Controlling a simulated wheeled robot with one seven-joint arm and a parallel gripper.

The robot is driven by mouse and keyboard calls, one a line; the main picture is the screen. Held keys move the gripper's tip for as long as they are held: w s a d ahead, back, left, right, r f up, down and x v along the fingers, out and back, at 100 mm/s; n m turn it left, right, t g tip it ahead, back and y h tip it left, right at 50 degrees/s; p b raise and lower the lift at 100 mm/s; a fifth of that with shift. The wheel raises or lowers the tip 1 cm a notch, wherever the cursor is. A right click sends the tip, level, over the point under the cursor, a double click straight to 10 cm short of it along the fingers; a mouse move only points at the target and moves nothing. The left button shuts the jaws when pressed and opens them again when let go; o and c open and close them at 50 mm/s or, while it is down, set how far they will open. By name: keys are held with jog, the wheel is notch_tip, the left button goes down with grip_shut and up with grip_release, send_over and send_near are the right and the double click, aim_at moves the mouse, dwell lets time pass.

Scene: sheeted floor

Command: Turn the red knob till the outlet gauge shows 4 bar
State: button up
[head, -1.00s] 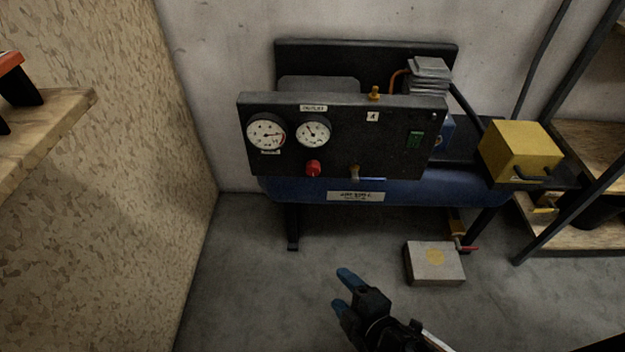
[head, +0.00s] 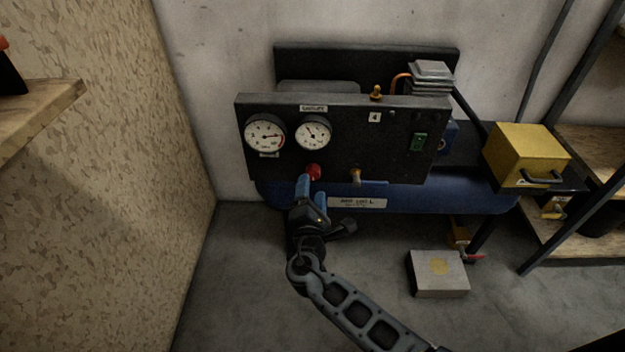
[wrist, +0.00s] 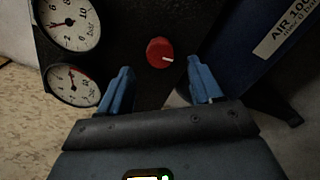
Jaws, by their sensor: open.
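The red knob (head: 313,171) sits low on the black panel (head: 380,155) of the compressor. In the wrist view the knob (wrist: 160,53) shows a white mark pointing right, between and beyond my open fingertips. My gripper (head: 312,184) has blue fingers and is just below and in front of the knob; it also shows in the wrist view (wrist: 158,75), with nothing between the fingers. The outlet gauge (head: 313,132), under a label, is the right one of two dials; its needle points to the upper left.
Left of the outlet gauge is another gauge (head: 265,136). A green switch (head: 418,142) is farther right. The blue tank (head: 430,196) lies below the panel. A box (head: 438,274) lies on the floor. A wooden wall stands at left.

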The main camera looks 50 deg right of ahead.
aim_at(312, 176)
jog(key=shift+x, duration=2.25)
